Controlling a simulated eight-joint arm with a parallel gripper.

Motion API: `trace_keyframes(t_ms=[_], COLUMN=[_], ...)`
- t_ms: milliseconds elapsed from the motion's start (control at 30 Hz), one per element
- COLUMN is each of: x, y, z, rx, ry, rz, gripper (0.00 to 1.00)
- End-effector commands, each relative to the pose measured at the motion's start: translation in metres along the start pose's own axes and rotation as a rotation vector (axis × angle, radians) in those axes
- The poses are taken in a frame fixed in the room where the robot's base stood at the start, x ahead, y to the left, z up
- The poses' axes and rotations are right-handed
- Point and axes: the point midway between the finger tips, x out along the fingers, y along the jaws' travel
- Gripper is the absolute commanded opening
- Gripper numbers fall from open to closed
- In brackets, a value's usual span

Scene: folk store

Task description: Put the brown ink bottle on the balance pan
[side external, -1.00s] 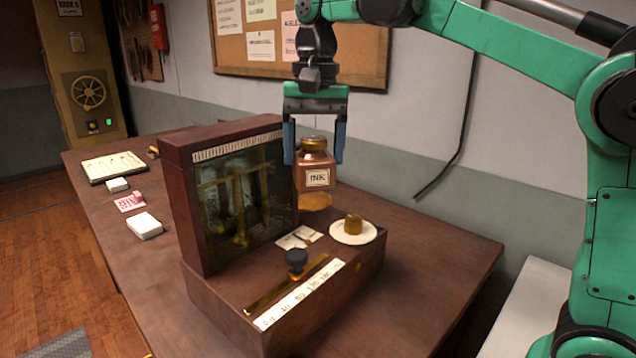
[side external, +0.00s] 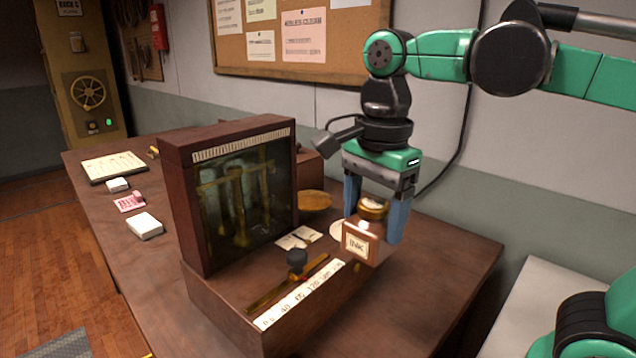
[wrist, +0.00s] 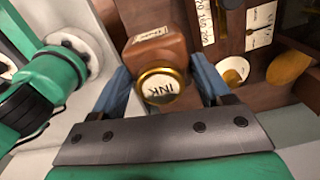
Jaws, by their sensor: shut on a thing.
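My gripper (side external: 373,222) is shut on the brown ink bottle (side external: 358,246), its blue fingers on either side. The bottle has a gold lid and an INK label, and hangs tilted over the right end of the balance base. In the wrist view the bottle (wrist: 153,47) sits between the fingers. The balance (side external: 228,285) is a dark wooden case with a glass front. The brass pan (side external: 315,201) is empty, to the left of and behind the bottle. The white pan (side external: 336,229) is mostly hidden by the bottle; in the wrist view it (wrist: 233,66) holds a small brass weight.
The tall balance case (side external: 172,200) stands left of my gripper. A black knob (side external: 297,263) sticks up from the base. White boxes (side external: 145,226) and a tray (side external: 113,166) lie on the table's far left. The table's right corner (side external: 470,250) is clear.

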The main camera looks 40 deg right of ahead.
Motion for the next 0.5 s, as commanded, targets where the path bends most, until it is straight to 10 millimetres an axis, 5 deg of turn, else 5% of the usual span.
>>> trace_keyframes(t_ms=[500], x=[0.103], y=[0.003], z=[0.000], rx=[-0.001], ry=[-0.001], rz=[-0.001], gripper=[0.09])
